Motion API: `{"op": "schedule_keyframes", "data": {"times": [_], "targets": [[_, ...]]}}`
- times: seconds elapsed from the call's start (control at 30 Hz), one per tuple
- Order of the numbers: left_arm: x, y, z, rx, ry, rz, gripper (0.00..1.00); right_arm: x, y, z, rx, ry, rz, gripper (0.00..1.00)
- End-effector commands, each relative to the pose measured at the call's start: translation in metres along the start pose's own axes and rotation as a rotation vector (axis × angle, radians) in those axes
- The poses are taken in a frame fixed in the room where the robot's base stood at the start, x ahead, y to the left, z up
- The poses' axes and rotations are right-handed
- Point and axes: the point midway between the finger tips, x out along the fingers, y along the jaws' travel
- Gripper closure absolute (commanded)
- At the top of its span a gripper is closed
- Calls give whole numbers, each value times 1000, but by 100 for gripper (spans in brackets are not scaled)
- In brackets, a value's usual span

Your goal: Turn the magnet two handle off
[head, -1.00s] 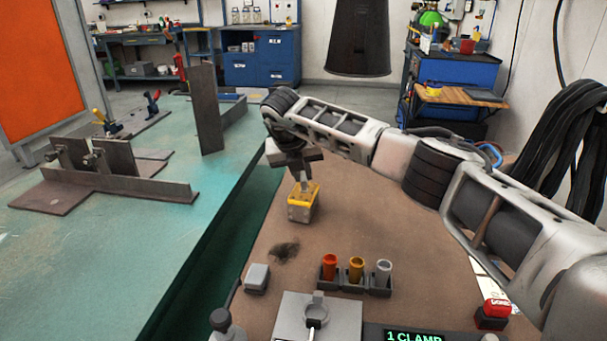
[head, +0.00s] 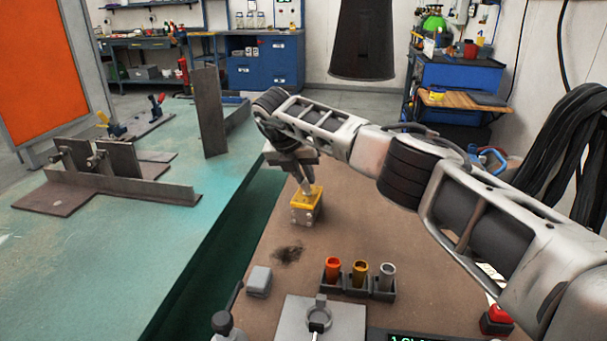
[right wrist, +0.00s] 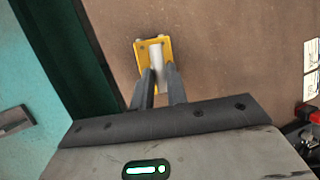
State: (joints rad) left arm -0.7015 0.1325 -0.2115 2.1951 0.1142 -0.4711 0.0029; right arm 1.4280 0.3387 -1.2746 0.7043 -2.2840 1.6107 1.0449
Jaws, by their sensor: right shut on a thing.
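A grey block with a yellow top plate (head: 299,214) stands on the brown bench beyond the tool cups. I take it as the magnet, though no number is readable on it. In the right wrist view its yellow plate (right wrist: 142,50) carries a pale bar-shaped handle (right wrist: 156,66). My right gripper (head: 302,188) reaches down to the block from above, tilted. In the right wrist view its two fingers (right wrist: 158,80) are closed around the handle. The fingers partly hide the handle's near end. My left gripper is in no view.
Orange, yellow and grey cups (head: 359,274) stand in a black holder nearer me. A small grey box (head: 259,281) lies left of them. The green table (head: 130,245) on the left bears steel plates and a tall upright plate (head: 210,112). A red button (head: 497,315) is at lower right.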

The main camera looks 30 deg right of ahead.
Motion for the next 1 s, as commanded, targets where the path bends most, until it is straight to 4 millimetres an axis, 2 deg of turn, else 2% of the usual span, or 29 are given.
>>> {"op": "schedule_keyframes", "data": {"times": [0.07,0.1,0.17,0.43,0.57,0.77,1.0], "targets": [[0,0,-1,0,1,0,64,-2,0,2,2,-5,1,100],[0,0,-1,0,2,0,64,-2,0,2,2,-5,1,77],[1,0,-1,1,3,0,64,-2,0,2,1,-4,1,63],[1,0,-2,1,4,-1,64,-1,0,1,0,-2,1,63],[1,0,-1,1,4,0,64,-9,0,1,-1,-3,3,63],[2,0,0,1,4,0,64,-47,0,2,-1,-6,5,63],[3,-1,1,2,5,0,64,-106,0,1,0,-6,5,63]]}}
